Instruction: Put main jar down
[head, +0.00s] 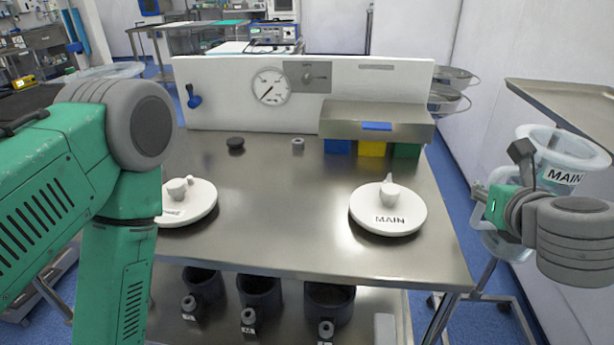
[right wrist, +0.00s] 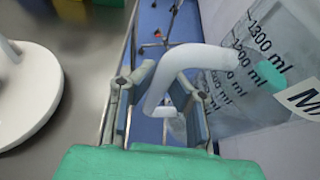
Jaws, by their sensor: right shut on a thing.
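The main jar (head: 565,150) is a clear, wide-mouthed vessel labelled MAIN at the right of the head view, beyond the table's right edge. In the right wrist view its wall (right wrist: 235,105) shows ml marks and its pale curved handle (right wrist: 165,85) passes between my fingers. My right gripper (head: 500,205) is shut on that handle and holds the jar off the table; its fingers show in the right wrist view (right wrist: 163,110). A white round lid (head: 388,222) labelled MAIN lies on the right of the tabletop. My left arm shows, but its gripper is out of view.
The steel table (head: 285,225) has clear room between the MAIN lid and a second white lid (head: 200,205). Dark round holders (head: 328,303) sit below the front edge. A gauge panel (head: 225,95) and steel shelf (head: 375,118) stand at the back. Another steel table (head: 565,100) is at right.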

